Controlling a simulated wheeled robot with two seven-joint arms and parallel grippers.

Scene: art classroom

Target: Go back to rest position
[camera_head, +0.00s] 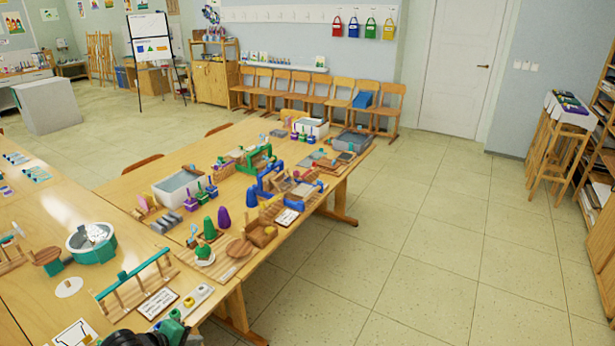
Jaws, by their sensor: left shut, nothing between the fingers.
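My left gripper (150,336) shows only in part at the bottom edge of the head view, as a dark shape low over the near end of the wooden table (125,195). It is shut and empty. Its fingertips are hard to make out against the green and grey items beside it. My right gripper is not in view.
The table holds a teal-rimmed bowl (92,243), a green rack (133,285), a white bin (181,188), a blue frame (268,180) and a wooden box (262,233). Chairs (318,95) line the back wall. Open tiled floor (420,240) lies right of the table; shelves (598,150) stand far right.

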